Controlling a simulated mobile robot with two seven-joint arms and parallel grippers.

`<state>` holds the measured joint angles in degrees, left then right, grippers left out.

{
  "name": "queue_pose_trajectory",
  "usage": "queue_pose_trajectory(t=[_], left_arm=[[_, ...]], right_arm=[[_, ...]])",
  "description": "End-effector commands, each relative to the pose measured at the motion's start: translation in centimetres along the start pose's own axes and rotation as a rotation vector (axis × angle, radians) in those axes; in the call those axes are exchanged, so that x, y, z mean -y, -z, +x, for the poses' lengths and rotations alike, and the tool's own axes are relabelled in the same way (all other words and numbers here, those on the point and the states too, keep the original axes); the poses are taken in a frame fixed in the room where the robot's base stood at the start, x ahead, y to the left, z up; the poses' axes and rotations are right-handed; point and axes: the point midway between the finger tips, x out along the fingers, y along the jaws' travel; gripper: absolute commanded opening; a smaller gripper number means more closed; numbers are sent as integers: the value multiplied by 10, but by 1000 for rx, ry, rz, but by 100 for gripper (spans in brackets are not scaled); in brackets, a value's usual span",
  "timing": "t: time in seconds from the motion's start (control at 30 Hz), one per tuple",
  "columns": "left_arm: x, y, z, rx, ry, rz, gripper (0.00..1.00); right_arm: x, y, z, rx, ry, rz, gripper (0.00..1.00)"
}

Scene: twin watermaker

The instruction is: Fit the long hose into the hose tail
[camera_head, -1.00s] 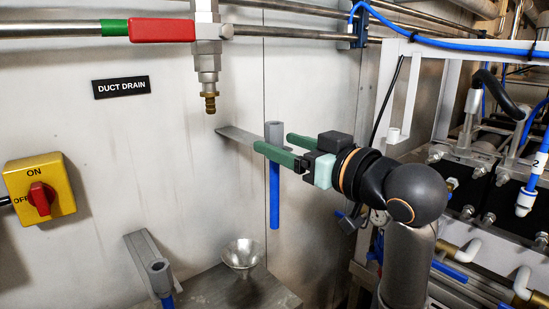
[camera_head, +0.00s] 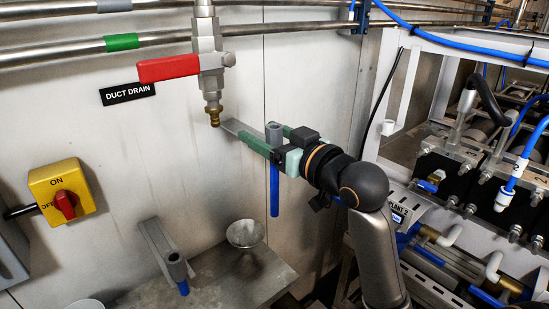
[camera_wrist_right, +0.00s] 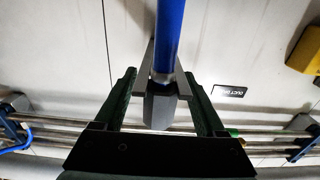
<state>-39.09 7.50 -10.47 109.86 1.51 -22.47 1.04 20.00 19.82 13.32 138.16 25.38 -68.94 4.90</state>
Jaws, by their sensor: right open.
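A blue hose (camera_head: 274,190) with a grey end piece (camera_head: 273,134) hangs upright at a flat grey wall bracket (camera_head: 232,126). It also shows in the right wrist view as a blue tube (camera_wrist_right: 168,40) with a grey end piece (camera_wrist_right: 160,108). My right gripper (camera_head: 264,131) is open, its green fingers on both sides of the grey end piece. In the wrist view, gaps show between the end piece and the fingers. The brass hose tail (camera_head: 214,117) points down below the red-handled valve (camera_head: 168,68), up and left of the gripper. My left gripper is not in view.
A second hose end (camera_head: 176,264) sits in a lower bracket (camera_head: 155,243). A metal funnel (camera_head: 246,233) stands by the grey ledge (camera_head: 262,278). A yellow switch box (camera_head: 62,190) is on the left wall. Machinery with pipes (camera_head: 470,165) fills the right.

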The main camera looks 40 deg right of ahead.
Motion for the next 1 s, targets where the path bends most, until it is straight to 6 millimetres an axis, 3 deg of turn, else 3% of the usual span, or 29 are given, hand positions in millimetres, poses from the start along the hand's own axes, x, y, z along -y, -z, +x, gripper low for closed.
queue_pose_trajectory(t=[0.27,0.9,1.0], left_arm=[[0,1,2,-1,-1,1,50],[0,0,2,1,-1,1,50],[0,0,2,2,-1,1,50]], right_arm=[[0,0,3,-1,0,0,72],[0,0,3,-1,0,0,2],[0,0,3,-1,0,0,0]])
